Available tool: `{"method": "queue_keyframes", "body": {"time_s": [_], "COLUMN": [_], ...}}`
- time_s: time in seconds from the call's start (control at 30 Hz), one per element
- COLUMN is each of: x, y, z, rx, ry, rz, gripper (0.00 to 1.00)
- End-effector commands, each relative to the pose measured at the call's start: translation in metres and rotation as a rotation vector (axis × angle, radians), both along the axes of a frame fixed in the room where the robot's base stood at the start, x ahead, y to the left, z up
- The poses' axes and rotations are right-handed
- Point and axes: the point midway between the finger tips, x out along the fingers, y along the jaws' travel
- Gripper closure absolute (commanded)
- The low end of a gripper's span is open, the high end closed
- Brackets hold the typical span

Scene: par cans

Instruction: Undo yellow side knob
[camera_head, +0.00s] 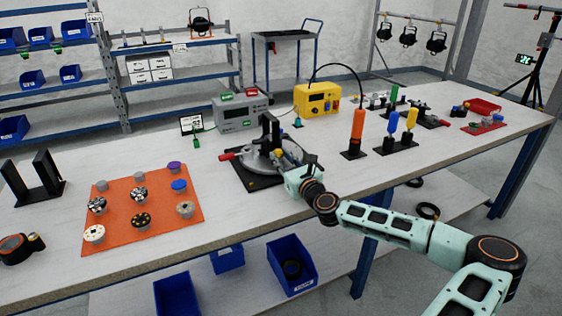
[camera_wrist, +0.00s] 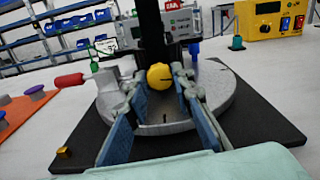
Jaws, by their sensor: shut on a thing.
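The yellow side knob (camera_wrist: 160,76) sits low on the front of a black upright post (camera_wrist: 150,35) in the wrist view. The post rises from a round grey metal plate (camera_wrist: 222,92) on a black base (camera_wrist: 262,128). My gripper (camera_wrist: 157,82) reaches in low over the plate, with one finger on each side of the knob. It is shut on the knob, though the contact is partly hidden. In the head view my gripper (camera_head: 286,158) is at the right of the grey plate (camera_head: 250,160), and hides most of the knob.
A red-ended handle (camera_wrist: 70,81) sticks out at the plate's left. Behind stand a grey instrument (camera_head: 240,112) and a yellow power unit (camera_head: 317,99). An orange mat (camera_head: 118,206) with several knobs lies left. An orange screwdriver (camera_head: 357,131) stands right.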

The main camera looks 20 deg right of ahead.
Motion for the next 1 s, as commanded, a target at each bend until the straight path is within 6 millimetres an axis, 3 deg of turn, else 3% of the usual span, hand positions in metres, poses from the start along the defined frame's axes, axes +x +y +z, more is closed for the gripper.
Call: {"method": "queue_keyframes", "body": {"time_s": [0.4,1.0], "x": [0.0,0.0001], "y": [0.0002,0.0], "z": [-0.0016,-0.0003], "rx": [-0.283,-0.372], "ry": [-0.009,-0.012], "rz": [0.001,0.0], "gripper": [1.0,1.0]}}
